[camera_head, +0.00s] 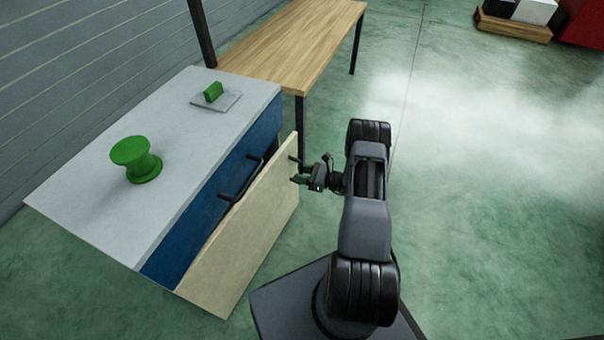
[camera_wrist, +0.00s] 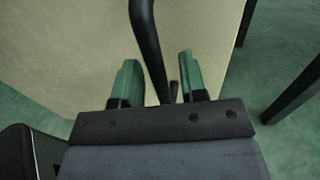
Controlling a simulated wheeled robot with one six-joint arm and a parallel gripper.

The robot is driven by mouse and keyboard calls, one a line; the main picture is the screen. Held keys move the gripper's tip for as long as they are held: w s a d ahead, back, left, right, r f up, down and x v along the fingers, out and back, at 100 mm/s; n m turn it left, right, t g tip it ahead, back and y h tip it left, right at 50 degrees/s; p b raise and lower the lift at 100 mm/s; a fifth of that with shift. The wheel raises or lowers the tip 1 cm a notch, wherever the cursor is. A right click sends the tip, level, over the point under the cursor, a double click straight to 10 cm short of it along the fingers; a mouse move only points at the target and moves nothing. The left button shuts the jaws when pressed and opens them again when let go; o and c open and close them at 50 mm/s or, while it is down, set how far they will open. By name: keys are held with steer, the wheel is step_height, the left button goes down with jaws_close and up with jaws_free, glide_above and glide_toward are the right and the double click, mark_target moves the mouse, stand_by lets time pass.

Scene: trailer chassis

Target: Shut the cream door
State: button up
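The cream door (camera_head: 246,235) stands ajar on the front of a grey-topped cabinet. Its right end is swung out from the cabinet, while its left end is close to it. My gripper (camera_head: 296,169) is at the door's right end, on its outer side. In the wrist view, the cream door (camera_wrist: 75,50) fills much of the background. A black handle (camera_wrist: 148,45) on it runs down between the two green fingers of my gripper (camera_wrist: 160,80). The fingers are open, with a gap on both sides of the handle. The handle's lower end is partly hidden by my gripper.
A blue drawer front (camera_head: 215,200) with a black handle (camera_head: 240,181) sits above the door. The cabinet top (camera_head: 90,205) carries a green spool (camera_head: 137,160) and a small plate with a green block (camera_head: 213,92). A wooden table (camera_head: 295,45) stands behind.

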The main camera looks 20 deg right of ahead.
mark_target(290, 167)
steer(key=shift+c, duration=0.4)
jaws_close()
steer(key=shift+n+g+y, duration=0.6)
steer(key=shift+g, duration=0.1)
steer(key=w+a+b, duration=0.1)
steer(key=w, duration=0.1)
steer(key=w+a+b, duration=0.1)
steer(key=w, duration=0.1)
steer(key=shift+a+f+b, duration=0.2)
steer(key=shift+a+b, duration=0.15)
steer(key=shift+w+a+r, duration=0.3)
steer(key=shift+w+a, duration=0.05)
steer(key=shift+w, duration=0.1)
steer(key=shift+c, duration=1)
jaws_free()
steer(key=shift+a, duration=0.1)
steer(key=shift+o, duration=1.4)
steer(key=shift+d, duration=0.2)
